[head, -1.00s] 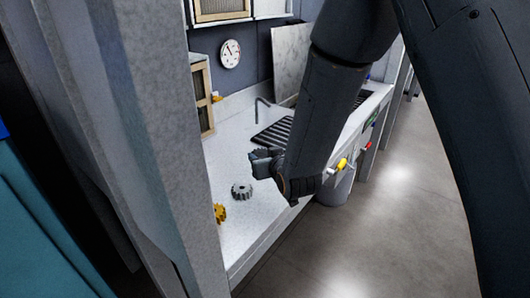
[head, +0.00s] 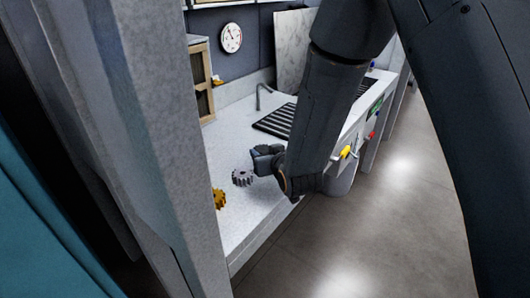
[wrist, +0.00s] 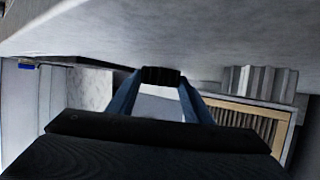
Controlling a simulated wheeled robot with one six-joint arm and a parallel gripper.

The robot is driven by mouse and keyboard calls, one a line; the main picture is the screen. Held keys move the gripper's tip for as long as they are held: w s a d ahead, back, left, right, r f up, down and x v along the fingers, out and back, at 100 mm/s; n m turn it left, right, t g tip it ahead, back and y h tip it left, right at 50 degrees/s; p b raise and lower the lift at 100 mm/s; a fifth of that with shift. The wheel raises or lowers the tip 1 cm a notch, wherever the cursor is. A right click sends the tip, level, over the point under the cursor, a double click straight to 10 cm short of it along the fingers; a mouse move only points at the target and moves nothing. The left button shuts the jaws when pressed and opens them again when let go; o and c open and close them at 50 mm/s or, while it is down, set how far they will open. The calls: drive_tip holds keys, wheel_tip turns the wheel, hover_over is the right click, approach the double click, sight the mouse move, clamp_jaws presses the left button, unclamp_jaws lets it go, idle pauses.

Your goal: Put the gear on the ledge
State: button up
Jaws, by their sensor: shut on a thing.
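My gripper (head: 262,158) is low over the pale counter (head: 225,140), to the right of a silver gear (head: 242,178). In the wrist view my gripper (wrist: 160,90) is shut on a small dark ridged piece, apparently a dark gear (wrist: 160,76). In the head view I cannot make out this piece clearly. The silver gear also shows in the wrist view (wrist: 262,82), apart from the fingers. A gold gear (head: 219,198) lies nearer the pillar. I cannot tell which surface is the ledge, or whether the held piece touches the counter.
A grey pillar (head: 130,130) stands close on the left and hides part of the counter. A black ribbed drain mat (head: 275,120) and a thin tap (head: 262,95) are farther back. A wood-framed box (head: 200,85) stands by the wall. Floor (head: 380,240) is free at right.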

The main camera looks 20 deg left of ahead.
drive_tip(key=shift+f, duration=0.15)
drive_tip(key=o, duration=1.8)
drive_tip(key=shift+p+v, duration=1.3)
drive_tip(key=shift+v, duration=2.25)
drive_tip(key=shift+f, duration=0.1)
